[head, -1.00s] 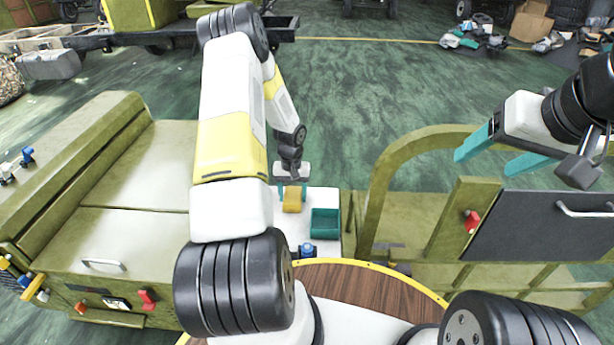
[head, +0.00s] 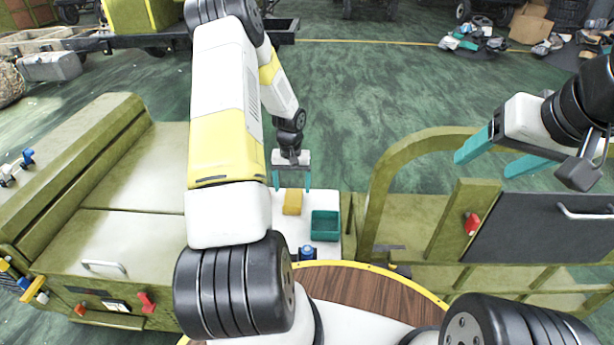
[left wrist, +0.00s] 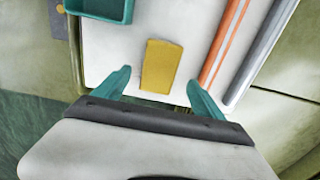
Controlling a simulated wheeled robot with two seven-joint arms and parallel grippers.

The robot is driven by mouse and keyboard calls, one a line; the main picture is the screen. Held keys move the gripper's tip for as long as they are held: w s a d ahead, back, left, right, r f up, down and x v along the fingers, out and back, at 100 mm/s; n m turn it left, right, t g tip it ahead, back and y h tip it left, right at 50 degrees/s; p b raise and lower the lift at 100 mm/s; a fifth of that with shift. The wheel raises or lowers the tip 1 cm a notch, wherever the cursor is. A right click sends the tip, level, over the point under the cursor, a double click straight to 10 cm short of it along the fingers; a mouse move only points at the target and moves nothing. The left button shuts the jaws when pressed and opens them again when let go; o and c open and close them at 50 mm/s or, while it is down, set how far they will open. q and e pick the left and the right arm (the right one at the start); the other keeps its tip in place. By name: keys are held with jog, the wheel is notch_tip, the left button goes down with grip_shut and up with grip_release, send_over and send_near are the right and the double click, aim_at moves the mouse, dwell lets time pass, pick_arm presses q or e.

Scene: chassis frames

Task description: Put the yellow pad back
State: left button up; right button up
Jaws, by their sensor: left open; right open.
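The yellow pad (head: 293,203) lies flat on a white surface (head: 297,236), near its far edge. My left gripper (head: 292,186) is open and empty just beyond and above the pad, with its teal fingertips apart. In the left wrist view the pad (left wrist: 161,66) lies ahead of the gap between the fingertips (left wrist: 160,80), and nothing is between them. My right gripper (head: 494,160) is open and empty at the right, above the green frame.
A teal open bin (head: 325,225) stands right of the pad on the white surface. A blue-capped item (head: 307,252) is near its front. An orange-striped bar (left wrist: 224,42) and a grey bar (left wrist: 262,50) lie beside the pad. A green curved frame (head: 385,190) rises at the right.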

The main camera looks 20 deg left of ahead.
pick_arm(q)
notch_tip(320, 180, up, 6)
notch_tip(320, 180, up, 11)
jog(key=t, duration=0.1)
send_over(293, 198)
jog(key=s+d, duration=0.2)
jog(key=s+d+r+m+t, duration=0.1)
jog(key=s+d+r, duration=0.15)
jog(key=r, duration=0.35)
jog(key=s+d+r+m+t, duration=0.1)
jog(key=s+d+r, duration=0.1)
jog(key=s+r, duration=0.3)
jog(key=s+d+r+t+h, duration=0.1)
jog(key=s+d+r, duration=0.2)
jog(key=s, duration=0.4)
jog(key=s+d+r+m+t+h, duration=0.1)
jog(key=s+d+r+t, duration=0.1)
jog(key=s+d+r, duration=0.2)
jog(key=s+r, duration=0.2)
jog(key=s, duration=0.2)
jog(key=shift+r+m, duration=0.25)
jog(key=shift+m, duration=0.05)
jog(key=shift+s, duration=0.1)
